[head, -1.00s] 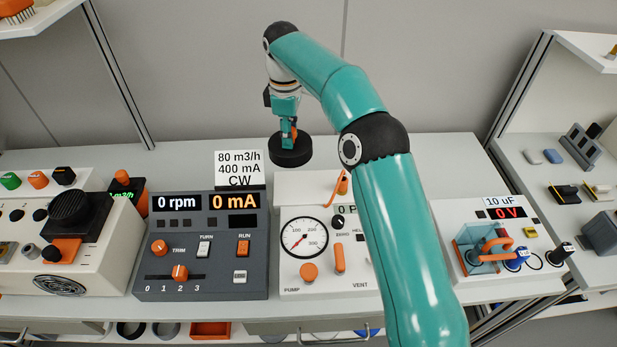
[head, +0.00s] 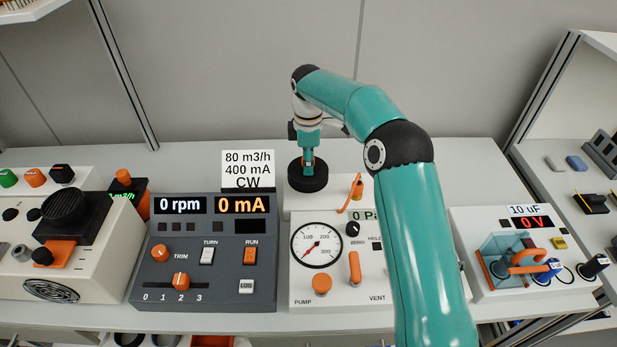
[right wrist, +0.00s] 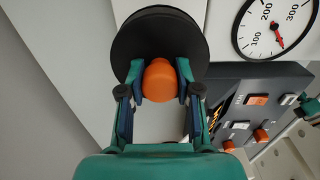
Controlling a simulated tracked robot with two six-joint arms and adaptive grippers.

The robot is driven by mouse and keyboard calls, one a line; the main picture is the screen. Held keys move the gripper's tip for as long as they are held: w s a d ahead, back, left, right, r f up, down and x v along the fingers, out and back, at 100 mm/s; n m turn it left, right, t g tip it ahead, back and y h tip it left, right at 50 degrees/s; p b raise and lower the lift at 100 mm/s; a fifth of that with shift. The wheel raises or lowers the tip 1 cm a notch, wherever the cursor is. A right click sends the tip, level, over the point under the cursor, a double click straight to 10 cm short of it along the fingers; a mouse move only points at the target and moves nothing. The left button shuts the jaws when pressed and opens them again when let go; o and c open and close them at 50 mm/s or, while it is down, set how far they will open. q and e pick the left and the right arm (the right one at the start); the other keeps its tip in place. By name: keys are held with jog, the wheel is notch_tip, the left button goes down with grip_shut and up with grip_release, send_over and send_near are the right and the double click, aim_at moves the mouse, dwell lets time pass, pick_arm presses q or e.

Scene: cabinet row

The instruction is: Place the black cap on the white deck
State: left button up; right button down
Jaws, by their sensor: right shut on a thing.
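The black cap (head: 307,180) is a round dark disc with an orange knob (right wrist: 160,80) at its middle. My right gripper (head: 308,163) is shut on the knob. In the right wrist view its two fingers sit on either side of the knob, with the cap's disc (right wrist: 150,20) beyond. The cap is over the left part of the white deck (head: 330,207), the raised surface behind the gauge panel. It looks roughly level. I cannot tell whether it touches the deck.
The gauge panel (head: 340,262) stands in front of the deck, with an orange fitting (head: 356,187) to the cap's right. A grey control box (head: 205,255) with a sign (head: 248,171) is at left. A capacitor unit (head: 525,250) is at right. Bench behind the deck is clear.

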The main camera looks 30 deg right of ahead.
jog(key=shift+f, duration=2.5)
jog(key=shift+f, duration=0.15)
jog(key=c, duration=0.8)
grip_release()
notch_tip(320, 180, up, 12)
jog(key=shift+r+p, duration=0.15)
jog(key=shift+p, duration=0.35)
